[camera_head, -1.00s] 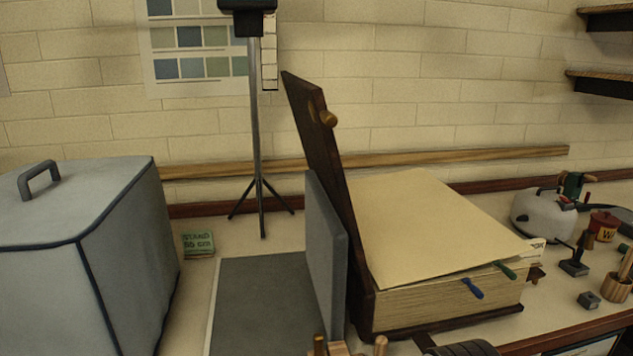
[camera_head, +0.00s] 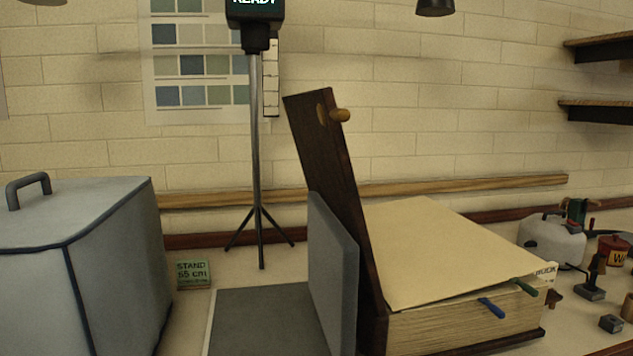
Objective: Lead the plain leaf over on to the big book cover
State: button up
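The plain leaf (camera_head: 430,250) is a cream sheet lying on top of the thick page block of a big book (camera_head: 460,328). Its front edge is slightly lifted above the pages, near a blue-handled tab (camera_head: 491,308) and a green one (camera_head: 524,287). The big book cover (camera_head: 335,180) is a dark wooden board standing up at the book's left side, tilted to the left, with a wooden knob (camera_head: 340,115) near its top. A grey upright slab (camera_head: 333,270) stands just left of the cover. My gripper is not in view.
A grey covered box (camera_head: 75,270) stands at left. A white kettle-like pot (camera_head: 552,240) and small tools crowd the right.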

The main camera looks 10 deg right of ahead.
aim_at(425, 251)
jog(key=k+l+u, duration=0.15)
jog(key=l+u, duration=0.35)
jog(key=k+l+u, duration=0.2)
jog(key=l+u, duration=0.25)
jog(key=k+l+u, duration=0.25)
jog(key=u, duration=0.25)
jog(key=k+l+u, duration=0.2)
jog(key=u, duration=0.25)
jog(key=k+u, duration=0.75)
jog(key=u, duration=0.25)
